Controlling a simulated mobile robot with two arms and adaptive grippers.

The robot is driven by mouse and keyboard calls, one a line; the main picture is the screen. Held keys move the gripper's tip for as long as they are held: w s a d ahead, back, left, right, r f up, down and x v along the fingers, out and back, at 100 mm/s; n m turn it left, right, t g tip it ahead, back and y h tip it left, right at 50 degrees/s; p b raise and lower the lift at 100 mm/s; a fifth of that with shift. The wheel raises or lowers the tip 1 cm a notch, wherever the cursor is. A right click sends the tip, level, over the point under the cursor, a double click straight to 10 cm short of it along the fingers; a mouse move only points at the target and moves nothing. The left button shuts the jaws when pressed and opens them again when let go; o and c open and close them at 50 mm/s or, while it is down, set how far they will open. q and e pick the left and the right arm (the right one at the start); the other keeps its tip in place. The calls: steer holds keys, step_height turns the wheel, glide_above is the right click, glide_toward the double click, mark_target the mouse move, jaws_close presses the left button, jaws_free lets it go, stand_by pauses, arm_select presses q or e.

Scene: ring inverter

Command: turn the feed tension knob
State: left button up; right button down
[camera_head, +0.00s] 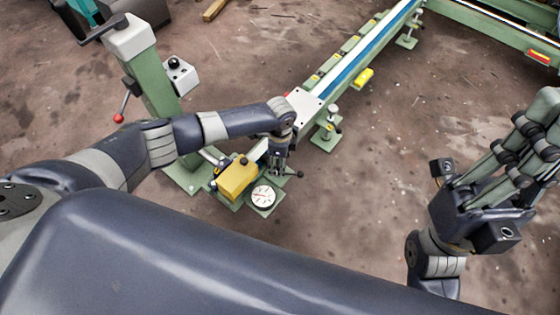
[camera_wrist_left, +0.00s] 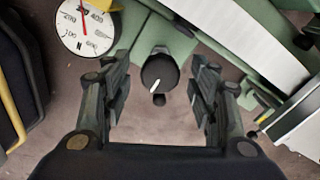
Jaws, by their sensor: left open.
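The tension knob (camera_wrist_left: 159,73) is round and black, with a white pointer mark toward its lower left in the left wrist view. It sits on a green mount. My left gripper (camera_wrist_left: 160,92) is open, with one finger on each side of the knob and a visible gap to each. In the head view my left gripper (camera_head: 279,165) reaches down at the near end of the green feed rail, where it hides the knob. My right gripper (camera_head: 535,115) is raised at the right, away from the rail; its finger spacing is unclear.
A round white gauge (camera_head: 263,196) with a red needle stands close beside the left gripper; it also shows in the wrist view (camera_wrist_left: 86,25). A yellow block (camera_head: 237,179) is left of it. A green post (camera_head: 157,95) stands behind my left arm. Open floor (camera_head: 365,190) lies right.

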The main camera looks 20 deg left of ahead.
arm_select(q)
steer(key=c, duration=1.1)
steer(key=shift+o, duration=0.2)
